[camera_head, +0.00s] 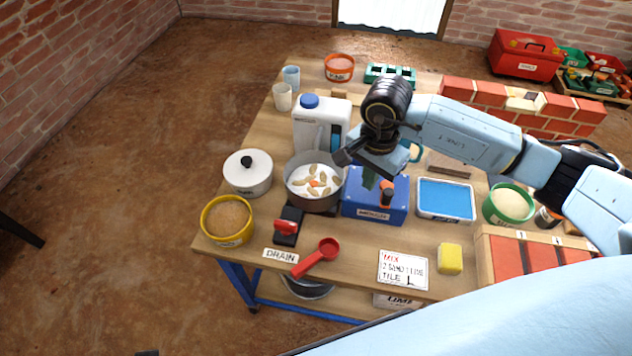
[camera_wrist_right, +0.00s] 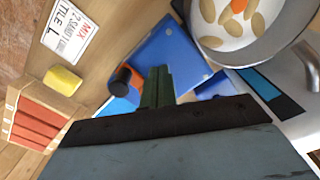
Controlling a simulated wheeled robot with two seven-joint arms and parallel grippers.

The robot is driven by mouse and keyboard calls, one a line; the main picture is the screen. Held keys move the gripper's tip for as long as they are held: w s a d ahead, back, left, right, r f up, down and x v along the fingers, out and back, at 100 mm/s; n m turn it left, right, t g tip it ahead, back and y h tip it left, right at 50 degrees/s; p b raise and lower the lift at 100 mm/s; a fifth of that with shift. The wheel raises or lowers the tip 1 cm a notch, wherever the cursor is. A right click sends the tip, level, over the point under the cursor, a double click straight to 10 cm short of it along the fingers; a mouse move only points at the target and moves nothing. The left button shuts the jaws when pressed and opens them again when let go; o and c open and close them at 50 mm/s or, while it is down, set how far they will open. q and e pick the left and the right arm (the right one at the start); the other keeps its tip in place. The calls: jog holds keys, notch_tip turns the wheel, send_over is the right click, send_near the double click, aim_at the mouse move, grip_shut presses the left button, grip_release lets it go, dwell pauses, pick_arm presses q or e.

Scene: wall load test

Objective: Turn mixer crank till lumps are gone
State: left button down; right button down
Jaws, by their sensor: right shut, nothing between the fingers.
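A round grey pot (camera_head: 314,203) holds white contents with several tan lumps and an orange piece (camera_head: 315,183); it also shows in the right wrist view (camera_wrist_right: 265,50). A blue box (camera_head: 362,210) with a label too small to read stands right of the pot. An orange-and-black knob (camera_head: 386,194) shows at the box, also in the right wrist view (camera_wrist_right: 122,77); whether it is the crank's grip I cannot tell. My right gripper (camera_head: 369,180) is shut and empty over the blue box, its green fingers (camera_wrist_right: 158,72) beside the knob, apparently apart from it. My left gripper is out of view.
A black block with a red handle (camera_head: 286,226) stands near the DRAIN label (camera_head: 281,255). A red scoop (camera_head: 318,257), a sign (camera_head: 403,270) and a yellow sponge (camera_head: 450,258) lie in front. A white jug (camera_head: 311,128) stands behind the pot, a blue tray (camera_head: 446,199) right of the box.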

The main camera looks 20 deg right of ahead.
jog(key=shift+f+b, duration=0.6)
jog(key=shift+f, duration=0.2)
jog(key=shift+r+p, duration=0.45)
jog(key=shift+r, duration=0.35)
dwell(0.5)
